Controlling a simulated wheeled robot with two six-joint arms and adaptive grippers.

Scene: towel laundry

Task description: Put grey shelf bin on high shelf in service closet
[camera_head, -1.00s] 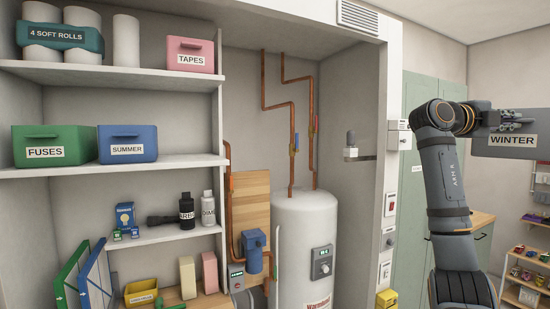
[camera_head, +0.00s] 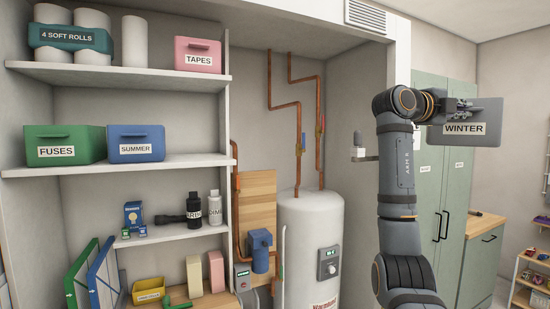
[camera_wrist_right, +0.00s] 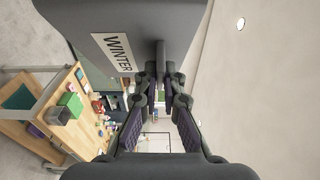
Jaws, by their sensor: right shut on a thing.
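The grey shelf bin (camera_head: 480,117), labelled WINTER, is held up in the air at the right of the head view. My right gripper (camera_head: 458,108) is shut on it at its front, above the label. In the right wrist view the bin (camera_wrist_right: 187,22) fills the top, and the right gripper's fingers (camera_wrist_right: 160,88) close on its pull. The closet shelves are at the left: a high shelf (camera_head: 120,75) bears soft rolls and a pink TAPES bin (camera_head: 198,55). My left gripper is not in view.
The shelf below (camera_head: 190,161) holds a green FUSES bin (camera_head: 66,146) and a blue SUMMER bin (camera_head: 136,142), with bare board right of the blue one. A water heater (camera_head: 309,245) and copper pipes (camera_head: 298,130) stand between shelves and arm. Green cabinets (camera_head: 430,180) are behind the arm.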

